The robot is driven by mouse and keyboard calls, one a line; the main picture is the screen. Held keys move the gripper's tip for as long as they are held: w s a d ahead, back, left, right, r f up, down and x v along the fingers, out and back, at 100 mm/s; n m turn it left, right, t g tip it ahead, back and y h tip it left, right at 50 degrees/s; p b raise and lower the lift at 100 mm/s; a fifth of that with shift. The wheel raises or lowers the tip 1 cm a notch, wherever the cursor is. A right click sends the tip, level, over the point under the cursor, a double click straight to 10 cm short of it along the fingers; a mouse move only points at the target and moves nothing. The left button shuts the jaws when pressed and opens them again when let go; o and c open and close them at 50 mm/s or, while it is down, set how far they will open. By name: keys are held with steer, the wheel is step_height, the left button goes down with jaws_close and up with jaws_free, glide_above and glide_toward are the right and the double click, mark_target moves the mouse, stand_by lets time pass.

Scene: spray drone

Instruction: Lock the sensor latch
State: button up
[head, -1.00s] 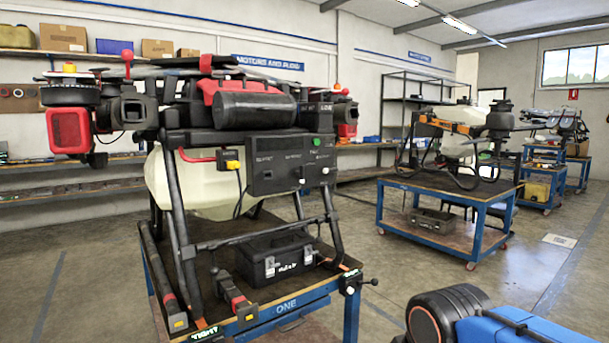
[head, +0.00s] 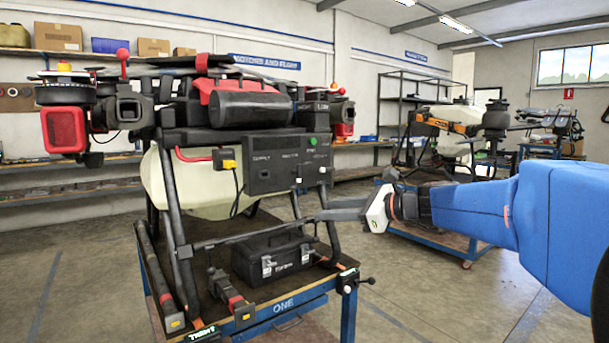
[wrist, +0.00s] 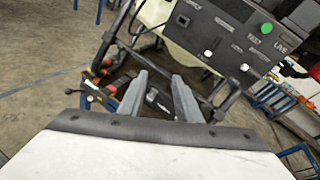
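The drone's dark control panel (head: 286,162) faces me below the black tank, with labels and small switches. It shows at the top of the wrist view (wrist: 235,35), with a green button (wrist: 267,29) and white knobs (wrist: 243,67). I cannot tell for sure which part is the sensor latch. My gripper (head: 328,214) is at the right front of the drone's frame, below and right of the panel. In the wrist view my gripper (wrist: 160,78) has its two fingers apart, with nothing held between them. Contact with the frame leg cannot be told.
The drone stands on a blue-edged cart (head: 285,308). A black case (head: 272,258) lies under it, and red-and-black clamps (head: 235,300) sit at the cart's front. Another drone (head: 455,135) stands behind on the right. Floor is open at the front right.

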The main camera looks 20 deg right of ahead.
steer(key=w+d+r+m+t, duration=0.3)
steer(key=w+d+r+m, duration=0.2)
steer(key=d+r, duration=0.15)
glide_toward(297, 172)
steer(key=x, duration=0.7)
steer(key=shift+w+d, duration=0.3)
steer(key=shift+c, duration=0.3)
jaws_close()
